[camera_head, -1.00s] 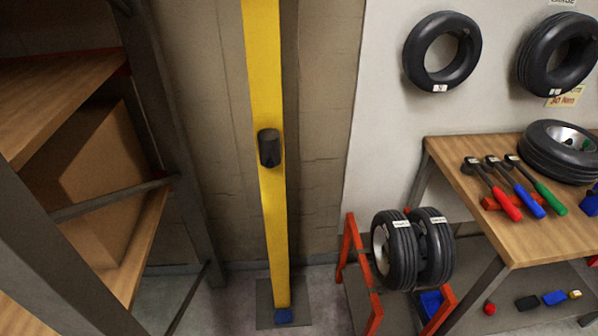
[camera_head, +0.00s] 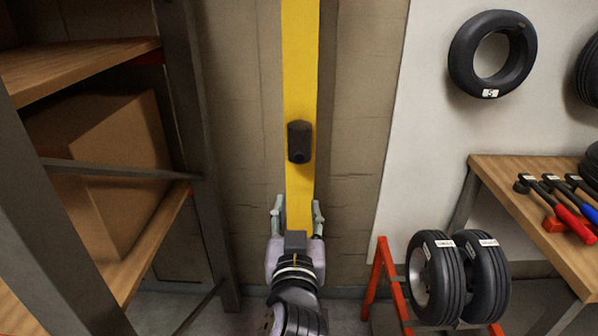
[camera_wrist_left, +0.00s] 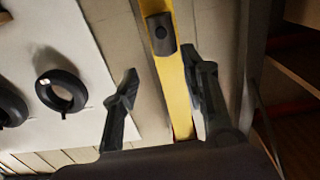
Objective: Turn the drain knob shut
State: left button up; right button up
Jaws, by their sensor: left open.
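No part in view is clearly a drain knob. A small black rounded fitting (camera_head: 299,141) sits on the front of an upright yellow post (camera_head: 300,45); I cannot tell if it turns. My left gripper (camera_head: 297,207) is open and empty in front of the post, below the fitting in the head view. In the left wrist view the fitting (camera_wrist_left: 160,33) shows beyond the spread fingertips (camera_wrist_left: 160,65), apart from them. The lower post is hidden behind my left arm. My right gripper is not in view.
A dark-framed shelf (camera_head: 100,49) with a cardboard box (camera_head: 125,165) stands at left. A red rack (camera_head: 392,285) with two tyres (camera_head: 437,278) stands at right, beside a wooden bench (camera_head: 520,205) with hammers (camera_head: 565,215). A tyre (camera_head: 491,50) hangs on the white board.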

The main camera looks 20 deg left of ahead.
aim_at(299, 159)
pick_arm(q)
jog(key=p+x, duration=0.2)
jog(key=x, duration=1.5)
jog(key=shift+w, duration=0.1)
jog(key=shift+c, duration=0.6)
grip_shut()
